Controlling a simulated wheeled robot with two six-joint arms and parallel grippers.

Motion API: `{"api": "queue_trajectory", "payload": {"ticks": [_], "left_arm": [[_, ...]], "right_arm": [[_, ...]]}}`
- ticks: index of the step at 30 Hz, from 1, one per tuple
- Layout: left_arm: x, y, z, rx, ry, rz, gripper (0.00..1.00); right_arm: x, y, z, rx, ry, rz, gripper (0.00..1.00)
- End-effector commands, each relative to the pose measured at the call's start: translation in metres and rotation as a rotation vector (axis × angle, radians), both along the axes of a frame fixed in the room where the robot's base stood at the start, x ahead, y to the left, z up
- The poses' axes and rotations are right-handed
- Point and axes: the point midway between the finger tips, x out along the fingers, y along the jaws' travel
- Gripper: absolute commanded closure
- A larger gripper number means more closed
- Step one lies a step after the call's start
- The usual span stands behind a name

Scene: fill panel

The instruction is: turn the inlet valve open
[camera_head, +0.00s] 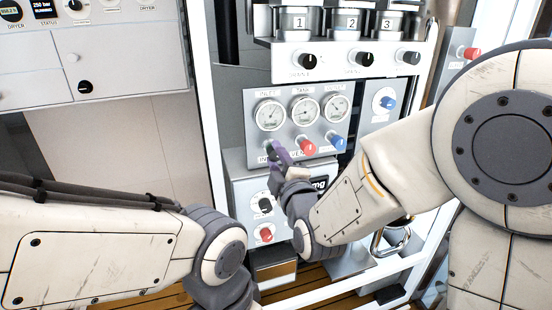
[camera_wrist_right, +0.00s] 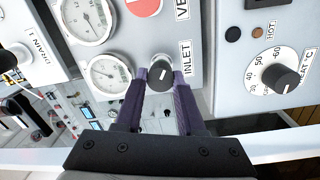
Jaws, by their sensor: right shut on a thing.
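The inlet valve is a small knob (camera_wrist_right: 161,72) with a dark grip and silver base, beside the INLET label in the right wrist view. My right gripper (camera_wrist_right: 161,80) has its purple fingers on both sides of this knob and is shut on it. In the head view my right gripper (camera_head: 279,150) reaches the lower left of the gauge panel (camera_head: 252,106) and mostly hides the knob. The inlet gauge (camera_head: 270,115) is above it. My left arm shows at lower left; its gripper is out of view.
A red knob (camera_head: 307,147) and a blue knob (camera_head: 337,142) sit close to the right on the same panel. Below is a box with a dark knob (camera_head: 265,205) and a red knob (camera_head: 264,234). Black-knobbed dispensers (camera_head: 306,60) are above. A white frame post (camera_head: 206,110) stands left.

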Motion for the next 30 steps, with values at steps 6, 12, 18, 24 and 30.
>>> {"api": "queue_trajectory", "payload": {"ticks": [6,12,18,24,30], "left_arm": [[0.0000,0.0000,-0.0017,0.000,0.000,0.000,1.00],[0.0000,0.0000,-0.0019,0.000,0.000,0.000,1.00],[0.0000,0.0000,-0.0019,0.000,0.000,0.000,1.00],[0.0000,0.0000,-0.0019,0.000,0.000,0.000,1.00],[0.0000,0.0000,-0.0017,0.000,0.000,0.000,1.00]], "right_arm": [[-0.0006,-0.0007,-0.0048,-0.060,-0.006,0.000,1.00],[-0.0006,-0.0008,-0.0049,-0.075,-0.011,-0.001,1.00],[-0.0006,-0.0010,-0.0050,-0.074,-0.010,-0.001,1.00],[-0.0004,-0.0010,-0.0044,-0.073,-0.011,-0.001,0.33],[-0.0002,-0.0006,-0.0025,-0.071,-0.017,-0.001,0.33]]}}
